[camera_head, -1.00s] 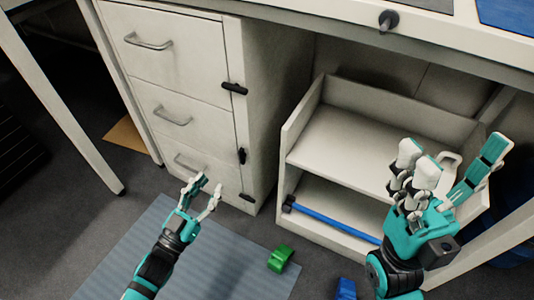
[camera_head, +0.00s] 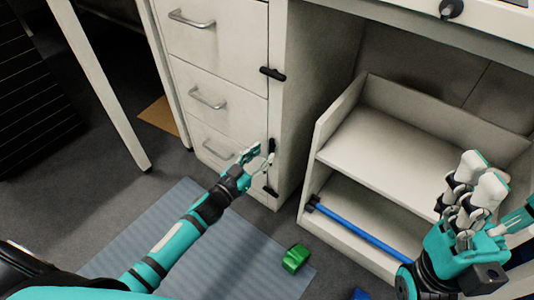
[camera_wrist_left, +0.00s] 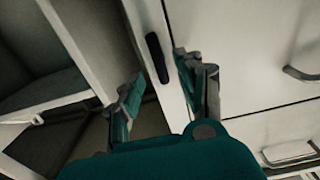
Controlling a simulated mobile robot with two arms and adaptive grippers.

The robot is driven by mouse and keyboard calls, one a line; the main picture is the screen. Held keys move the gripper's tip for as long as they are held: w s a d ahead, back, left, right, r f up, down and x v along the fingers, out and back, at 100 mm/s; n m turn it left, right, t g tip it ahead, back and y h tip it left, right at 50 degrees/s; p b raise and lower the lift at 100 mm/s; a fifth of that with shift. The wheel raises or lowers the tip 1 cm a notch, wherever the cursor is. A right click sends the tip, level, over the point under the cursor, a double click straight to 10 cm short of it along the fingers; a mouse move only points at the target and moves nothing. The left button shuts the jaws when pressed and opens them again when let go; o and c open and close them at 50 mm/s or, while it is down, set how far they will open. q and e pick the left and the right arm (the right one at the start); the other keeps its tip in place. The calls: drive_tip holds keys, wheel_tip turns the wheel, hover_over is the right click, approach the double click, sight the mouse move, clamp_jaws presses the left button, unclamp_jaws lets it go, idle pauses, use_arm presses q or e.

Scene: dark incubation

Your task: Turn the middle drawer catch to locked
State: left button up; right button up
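The white drawer cabinet (camera_head: 225,70) has black catches along its right front edge. The middle drawer catch (camera_head: 271,147) is a short black bar standing upright; it also shows upright in the left wrist view (camera_wrist_left: 157,58). The top catch (camera_head: 272,73) and the lower catch (camera_head: 270,191) lie crosswise. My left gripper (camera_head: 258,154) is at the middle catch. In the left wrist view its open fingers (camera_wrist_left: 160,70) stand on either side of the catch, with gaps visible; contact cannot be told. My right gripper (camera_head: 478,190) is open and empty at the right, before the shelf.
An open white shelf unit (camera_head: 370,145) with a blue bar (camera_head: 360,228) stands right of the cabinet. A green object (camera_head: 296,258) lies by the blue-grey mat (camera_head: 185,215). A table leg (camera_head: 110,120) stands at left. The desk edge (camera_head: 430,35) overhangs the shelf.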

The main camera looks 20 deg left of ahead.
sight(271, 147)
use_arm(q)
drive_tip(key=shift+b+x, duration=0.3)
drive_tip(key=shift+x, duration=1.15)
drive_tip(key=shift+c, duration=0.3)
clamp_jaws()
